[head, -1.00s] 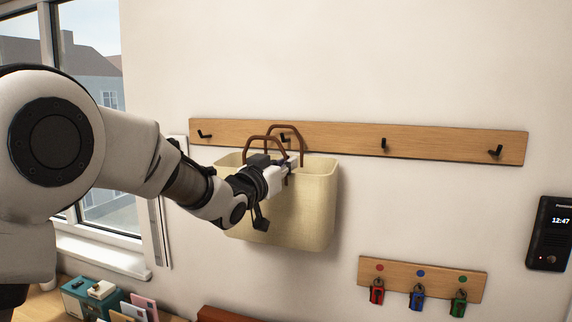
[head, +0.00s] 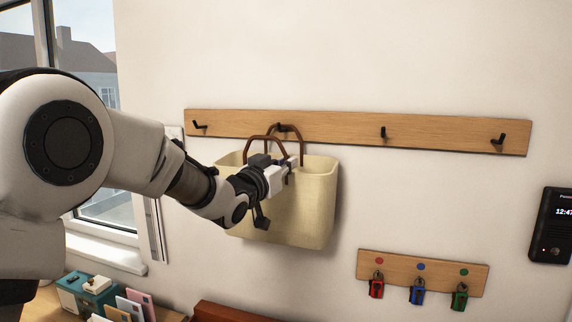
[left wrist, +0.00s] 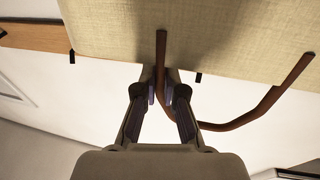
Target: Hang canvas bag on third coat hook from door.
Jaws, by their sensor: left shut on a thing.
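The cream canvas bag (head: 312,215) with two brown handles is upright in front of the wall, below the wooden coat rail (head: 440,139). My left gripper (head: 288,170) is shut on the near handle (head: 262,137); the left wrist view shows the fingertips (left wrist: 163,92) around a brown handle. The rear handle's top (head: 290,125) is level with the second hook from the left (head: 281,127). I cannot tell whether it rests on that hook. Other hooks show at far left (head: 199,124), right of the bag (head: 383,132) and far right (head: 498,139). No door or right gripper shows.
A small key board (head: 420,268) with red, blue and green tagged keys is on the wall at lower right. An intercom (head: 553,225) is at the right edge. A window is at the left, above a desk with a teal box (head: 75,292). The wall above the rail is clear.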

